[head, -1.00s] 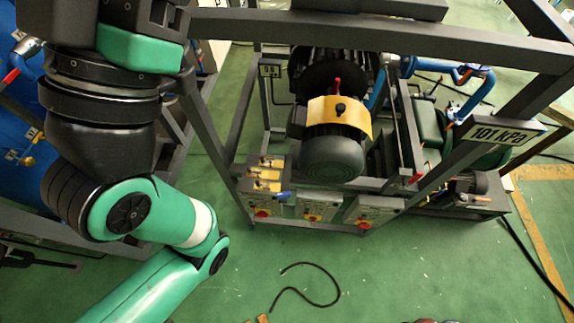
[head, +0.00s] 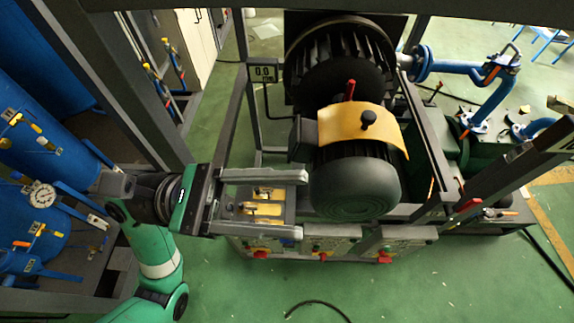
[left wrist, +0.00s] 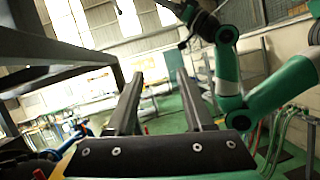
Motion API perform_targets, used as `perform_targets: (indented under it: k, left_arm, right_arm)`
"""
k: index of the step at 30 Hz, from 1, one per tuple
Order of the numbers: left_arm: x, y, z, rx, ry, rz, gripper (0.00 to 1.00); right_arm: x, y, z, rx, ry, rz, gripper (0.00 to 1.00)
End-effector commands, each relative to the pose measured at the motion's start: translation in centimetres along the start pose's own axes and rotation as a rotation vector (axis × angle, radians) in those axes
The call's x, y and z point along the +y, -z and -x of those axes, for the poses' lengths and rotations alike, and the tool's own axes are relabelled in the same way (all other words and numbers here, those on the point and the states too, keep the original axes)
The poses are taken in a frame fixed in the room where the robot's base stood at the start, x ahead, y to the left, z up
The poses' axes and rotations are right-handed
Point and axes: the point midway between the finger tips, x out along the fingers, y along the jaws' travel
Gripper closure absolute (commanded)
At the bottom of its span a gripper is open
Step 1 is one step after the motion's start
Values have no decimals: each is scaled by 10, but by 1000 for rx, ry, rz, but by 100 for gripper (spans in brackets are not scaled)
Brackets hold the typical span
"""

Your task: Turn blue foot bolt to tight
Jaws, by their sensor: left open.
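My left gripper (head: 302,205) reaches in from the left in the head view, its two fingers wide apart and nothing visible between the tips. It hovers over the yellow-topped plates (head: 262,210) at the frame's left front corner, beside the dark motor (head: 355,185). In the left wrist view the open fingers (left wrist: 158,85) point ahead into the room. I cannot make out a blue foot bolt; the gripper covers part of that corner. In the left wrist view a green and black arm (left wrist: 228,75) shows, its end too dark to judge.
Control boxes with red knobs (head: 322,255) hang along the frame's front. A yellow plate (head: 362,128) with a black knob tops the motor. Blue pipes (head: 490,95) stand at right, blue tanks (head: 30,150) at left.

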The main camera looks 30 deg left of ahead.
Motion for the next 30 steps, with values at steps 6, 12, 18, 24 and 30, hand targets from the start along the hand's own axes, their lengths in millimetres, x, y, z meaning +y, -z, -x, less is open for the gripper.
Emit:
perform_targets:
  k: [6,12,18,24,30]
  left_arm:
    - [-1,256,152,573,-223,71,48]
    - [-21,334,226,766,-319,191,48]
    - [-22,337,230,785,-327,205,48]
    - [-18,355,214,783,-320,205,48]
    - [-9,388,183,783,-319,205,48]
  right_arm:
    - [0,-76,82,0,0,0,50]
    - [0,-98,106,0,0,0,50]
    - [0,-95,103,1,0,0,50]
    - [0,-98,107,1,0,0,50]
    - [0,-105,114,1,0,0,50]
